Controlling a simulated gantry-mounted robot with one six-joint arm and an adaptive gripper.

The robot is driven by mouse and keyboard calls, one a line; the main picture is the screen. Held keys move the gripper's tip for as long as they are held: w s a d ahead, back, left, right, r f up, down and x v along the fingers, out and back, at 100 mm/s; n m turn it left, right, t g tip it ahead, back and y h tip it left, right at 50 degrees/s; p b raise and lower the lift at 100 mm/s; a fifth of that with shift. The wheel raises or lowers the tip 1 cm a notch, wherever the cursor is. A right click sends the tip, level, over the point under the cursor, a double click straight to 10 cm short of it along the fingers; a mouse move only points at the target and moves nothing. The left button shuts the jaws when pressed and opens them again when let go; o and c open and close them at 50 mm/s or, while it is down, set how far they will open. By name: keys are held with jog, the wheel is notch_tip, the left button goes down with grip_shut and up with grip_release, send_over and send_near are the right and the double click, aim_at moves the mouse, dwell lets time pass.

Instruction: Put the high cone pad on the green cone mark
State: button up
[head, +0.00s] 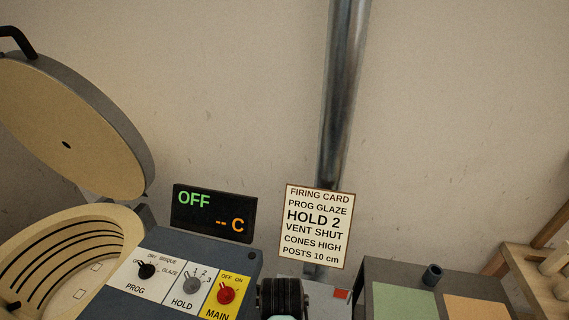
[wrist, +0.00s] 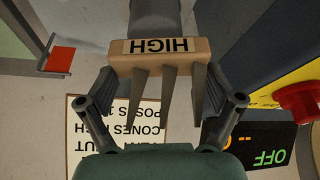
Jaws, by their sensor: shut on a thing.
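The high cone pad (wrist: 157,58) is a tan block with a HIGH label, upside down in the wrist view. Several dark grey pointed cones stick out from it towards my palm. My gripper (wrist: 165,88) has one finger at each end of the pad and is shut on it. A flat green square (head: 403,301) lies on the dark bench at the lower right of the head view; I cannot tell whether it is the green cone mark. I cannot make out the pad in the head view.
The round kiln (head: 45,250) is open at the left, its lid (head: 75,125) raised. The control box (head: 180,280) has PROG, HOLD and red MAIN (head: 226,295) knobs. The firing card (head: 317,226) stands before a metal pipe (head: 342,90). An orange square (head: 475,308) lies beside the green one.

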jog(key=w+r+p+v, duration=0.1)
jog(key=w+p+v, duration=0.1)
jog(key=p+v, duration=2.6)
jog(key=shift+d+r+p, duration=0.25)
jog(key=shift+p, duration=0.45)
jog(key=shift+w, duration=0.2)
